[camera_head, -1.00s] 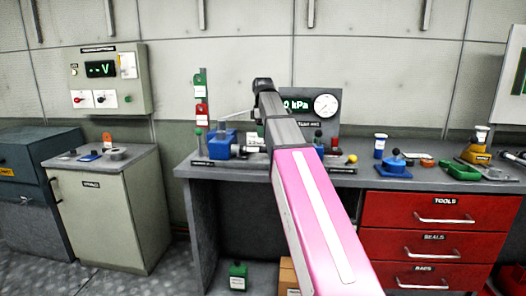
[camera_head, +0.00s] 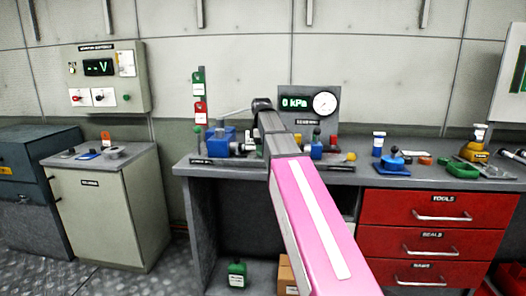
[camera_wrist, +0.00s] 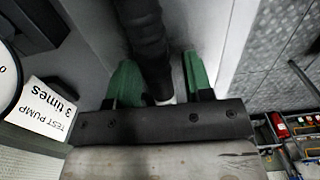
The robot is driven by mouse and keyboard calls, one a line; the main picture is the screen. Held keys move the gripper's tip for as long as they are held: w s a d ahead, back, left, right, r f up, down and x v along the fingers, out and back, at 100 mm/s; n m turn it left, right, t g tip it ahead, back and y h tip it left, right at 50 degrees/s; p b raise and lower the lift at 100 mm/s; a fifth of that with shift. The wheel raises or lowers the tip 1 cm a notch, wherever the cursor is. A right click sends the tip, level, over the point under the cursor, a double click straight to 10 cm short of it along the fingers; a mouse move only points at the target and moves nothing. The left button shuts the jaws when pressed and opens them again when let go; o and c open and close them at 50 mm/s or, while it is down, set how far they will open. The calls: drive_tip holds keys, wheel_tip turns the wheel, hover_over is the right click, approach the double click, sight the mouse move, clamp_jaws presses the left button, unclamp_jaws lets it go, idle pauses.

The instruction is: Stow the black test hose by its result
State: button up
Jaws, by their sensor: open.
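In the wrist view a thick black hose-like piece (camera_wrist: 142,35) comes down from the top edge and passes between the green fingers of my gripper (camera_wrist: 158,62). The fingers are apart, one on each side of it; I cannot tell whether either touches it. Its far end is out of frame. In the head view my arm hides the gripper and the hose. A post with a green tag (camera_head: 199,84) and a red tag (camera_head: 200,112) stands at the bench's left end, beside a blue pump-like device (camera_head: 220,139).
A gauge panel (camera_head: 294,104) reading 0 kPa stands at the back of the grey bench (camera_head: 345,174). Small blue, green and yellow items lie to the right, above red drawers (camera_head: 436,215). A "TEST PUMP 3 times" label (camera_wrist: 47,108) is close on the wrist view's left.

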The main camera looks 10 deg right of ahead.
clamp_jaws()
drive_tip(key=shift+s+d, duration=0.25)
drive_tip(key=shift+d, duration=0.5)
drive_tip(key=shift+s+d, duration=0.25)
drive_tip(key=shift+d, duration=0.5)
drive_tip(key=shift+r, duration=0.1)
idle(0.4)
drive_tip(key=shift+r, duration=4.4)
